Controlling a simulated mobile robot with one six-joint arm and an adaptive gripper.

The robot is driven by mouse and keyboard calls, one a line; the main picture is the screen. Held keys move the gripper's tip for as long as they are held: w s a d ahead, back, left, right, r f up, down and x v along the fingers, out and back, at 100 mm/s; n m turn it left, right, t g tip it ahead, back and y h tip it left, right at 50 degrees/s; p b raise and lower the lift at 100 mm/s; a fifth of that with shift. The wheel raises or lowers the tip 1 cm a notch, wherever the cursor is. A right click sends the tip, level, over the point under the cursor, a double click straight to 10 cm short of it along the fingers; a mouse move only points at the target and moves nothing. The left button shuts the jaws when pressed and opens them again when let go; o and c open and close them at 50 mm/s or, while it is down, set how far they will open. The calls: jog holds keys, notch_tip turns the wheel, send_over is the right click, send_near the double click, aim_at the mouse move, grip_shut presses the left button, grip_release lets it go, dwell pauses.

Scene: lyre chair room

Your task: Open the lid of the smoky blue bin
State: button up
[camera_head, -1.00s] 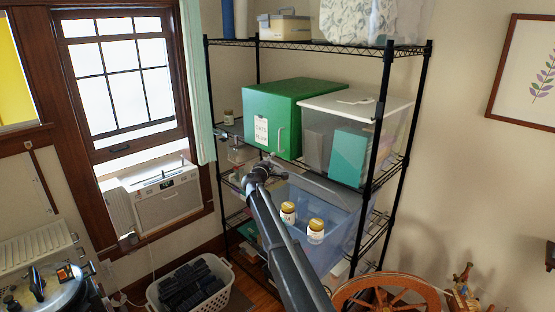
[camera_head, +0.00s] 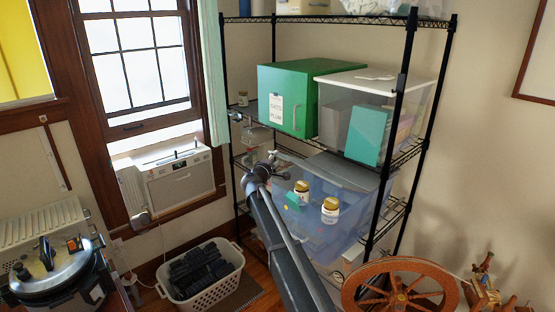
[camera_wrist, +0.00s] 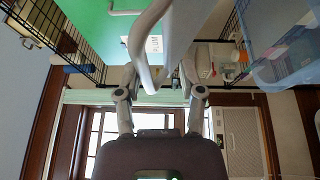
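The smoky blue bin (camera_head: 340,238) is a translucent blue tub on the shelf below the green box in the head view. Its greyish lid (camera_head: 345,172) lies across its top. I cannot tell whether the lid is fully seated. Two white jars with gold caps show against the bin. My gripper (camera_head: 264,164) is by the bin's upper left corner, below the green box; contact cannot be made out. In the wrist view my gripper (camera_wrist: 160,72) has its fingers spread apart. A pale curved bar passes between them in the picture; its owner is unclear.
A green box (camera_head: 288,98) with a handle and a clear white-lidded bin (camera_head: 360,120) stand on the shelf above. Black rack posts (camera_head: 398,120) flank the shelves. A spinning wheel (camera_head: 400,290) stands front right, a laundry basket (camera_head: 205,285) on the floor left.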

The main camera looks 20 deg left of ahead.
notch_tip(320, 180, down, 9)
jog(key=s+a+b, duration=0.1)
jog(key=s+b, duration=0.1)
jog(key=b, duration=0.6)
jog(key=shift+s+a+r, duration=0.15)
jog(key=shift+s+r, duration=0.05)
jog(key=shift+w, duration=0.1)
jog(key=s+a+r+p, duration=0.1)
jog(key=s, duration=1.2)
jog(key=shift+s+g+p, duration=0.3)
jog(key=shift+s+p, duration=0.05)
jog(key=shift+p, duration=0.05)
jog(key=shift+w, duration=0.15)
jog(key=w+d, duration=0.1)
jog(key=w, duration=1.2)
jog(key=shift+w, duration=0.3)
